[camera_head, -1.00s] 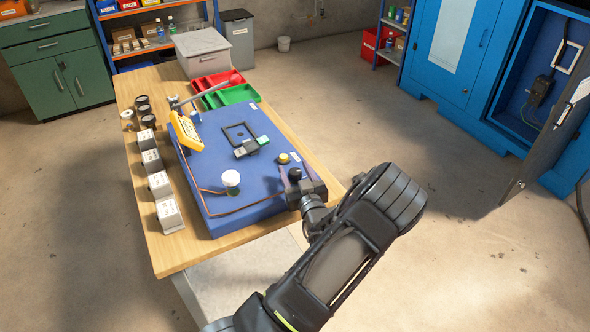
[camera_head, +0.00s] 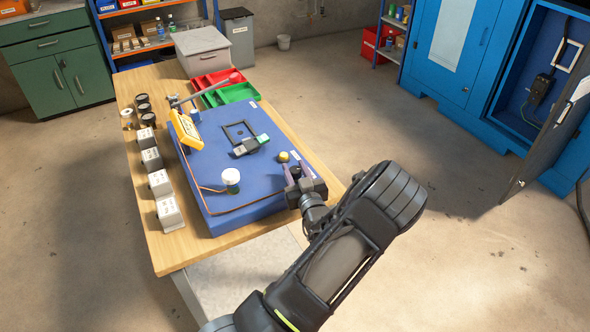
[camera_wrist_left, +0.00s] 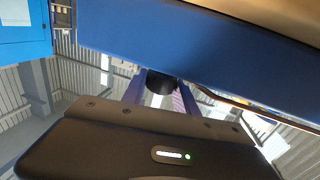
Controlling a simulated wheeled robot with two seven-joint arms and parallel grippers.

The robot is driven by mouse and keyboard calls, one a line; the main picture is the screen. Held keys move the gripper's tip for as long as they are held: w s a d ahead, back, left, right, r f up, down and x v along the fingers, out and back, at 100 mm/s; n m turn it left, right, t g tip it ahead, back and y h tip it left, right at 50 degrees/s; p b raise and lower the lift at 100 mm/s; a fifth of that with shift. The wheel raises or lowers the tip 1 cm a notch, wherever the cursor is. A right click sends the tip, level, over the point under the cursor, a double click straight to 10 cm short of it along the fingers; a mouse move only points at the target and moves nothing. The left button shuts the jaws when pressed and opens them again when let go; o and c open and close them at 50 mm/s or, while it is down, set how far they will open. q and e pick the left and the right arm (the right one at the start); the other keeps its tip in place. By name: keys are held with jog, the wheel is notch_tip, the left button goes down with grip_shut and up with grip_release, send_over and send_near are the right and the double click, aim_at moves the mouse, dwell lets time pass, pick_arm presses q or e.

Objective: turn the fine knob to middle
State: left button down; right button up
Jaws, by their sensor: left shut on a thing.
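The blue receiver tank panel (camera_head: 262,186) lies on the wooden table. My left gripper (camera_head: 296,172) is at its near right corner, with its purple fingers pointing at the panel. In the left wrist view, a black round knob (camera_wrist_left: 160,82) sits between the two purple fingers, against the blue side (camera_wrist_left: 200,40); the gripper is shut on it. In the head view this knob is mostly hidden by the fingers. I cannot read any label or pointer on it. A yellow knob (camera_head: 283,156) stands just behind the gripper. My right gripper is not in view.
A white-capped cylinder (camera_head: 231,178), a black frame (camera_head: 240,132) and a yellow meter (camera_head: 186,130) are on the panel. Several white-grey blocks (camera_head: 160,183) line the table's left side. Red and green trays (camera_head: 238,94) stand behind. The floor at right is clear.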

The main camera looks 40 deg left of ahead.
pick_arm(q)
jog(key=shift+w+f+n+g+b, duration=0.1)
jog(key=shift+n+g+b, duration=0.2)
jog(key=shift+b, duration=0.15)
jog(key=n+g+y+b, duration=0.2)
jog(key=n+g+b, duration=0.1)
jog(key=g+b, duration=0.1)
jog(key=shift+f+g, duration=0.1)
jog(key=shift+g, duration=0.2)
jog(key=shift+r+n+g+b, duration=0.2)
jog(key=shift+n+g+b, duration=0.3)
jog(key=shift+g, duration=0.3)
jog(key=shift+r, duration=0.1)
jog(key=c, duration=1)
grip_release()
jog(key=shift+o, duration=0.2)
jog(key=shift+d, duration=0.1)
